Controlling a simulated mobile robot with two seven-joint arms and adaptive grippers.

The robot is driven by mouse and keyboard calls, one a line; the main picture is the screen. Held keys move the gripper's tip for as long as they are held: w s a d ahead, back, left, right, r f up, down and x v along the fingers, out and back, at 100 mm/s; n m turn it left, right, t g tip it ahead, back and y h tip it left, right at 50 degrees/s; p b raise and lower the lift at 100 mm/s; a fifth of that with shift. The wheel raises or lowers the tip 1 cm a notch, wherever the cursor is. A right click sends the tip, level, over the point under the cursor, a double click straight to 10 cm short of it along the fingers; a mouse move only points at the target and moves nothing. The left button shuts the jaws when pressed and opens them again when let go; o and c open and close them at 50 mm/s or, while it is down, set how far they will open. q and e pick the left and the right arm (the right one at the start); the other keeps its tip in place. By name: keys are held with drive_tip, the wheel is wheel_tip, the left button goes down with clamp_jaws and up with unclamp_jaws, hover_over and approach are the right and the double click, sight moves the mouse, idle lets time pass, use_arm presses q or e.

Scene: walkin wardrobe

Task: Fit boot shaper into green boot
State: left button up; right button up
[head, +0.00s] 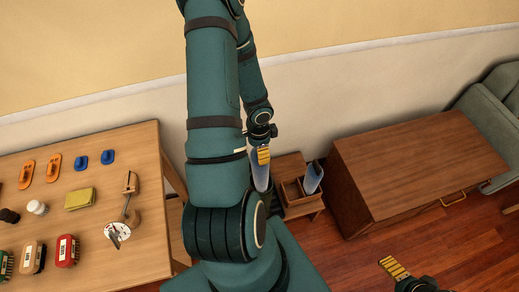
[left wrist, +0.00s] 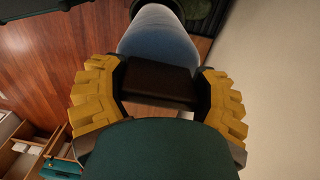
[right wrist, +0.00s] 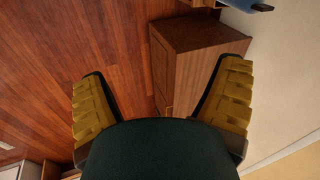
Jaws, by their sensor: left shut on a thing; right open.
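My left gripper (head: 264,156) is shut on the dark handle (left wrist: 156,80) of a pale blue boot shaper (left wrist: 157,35). The shaper also shows in the head view (head: 261,178), hanging roughly upright below the fingers. A dark green rounded edge, apparently the green boot (left wrist: 207,12), shows beyond the shaper's far end in the left wrist view. The far end is cut off there, so I cannot tell whether it is inside the boot. In the head view my arm hides most of that spot. My right gripper (right wrist: 162,105) is open and empty over the floor.
A wooden box (head: 298,205) beside the held shaper contains another blue shaper (head: 312,178). A brown cabinet (head: 420,165) stands to the right, with a green armchair (head: 495,115) beyond. The left table (head: 85,190) bears brushes, a yellow sponge (head: 79,199) and small items.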

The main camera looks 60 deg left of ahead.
use_arm(q)
drive_tip(key=shift+d+f+b, duration=0.15)
drive_tip(key=shift+f+b, duration=2.4)
drive_tip(key=shift+f, duration=0.05)
drive_tip(key=shift+f, duration=0.1)
drive_tip(key=f+b, duration=0.2)
drive_tip(key=b, duration=0.1)
drive_tip(key=f+b, duration=0.3)
drive_tip(key=shift+d+f, duration=0.2)
drive_tip(key=shift+f, duration=0.25)
drive_tip(key=shift+s+d+f, duration=0.1)
drive_tip(key=shift+d+f, duration=0.05)
drive_tip(key=shift+f, duration=2.7)
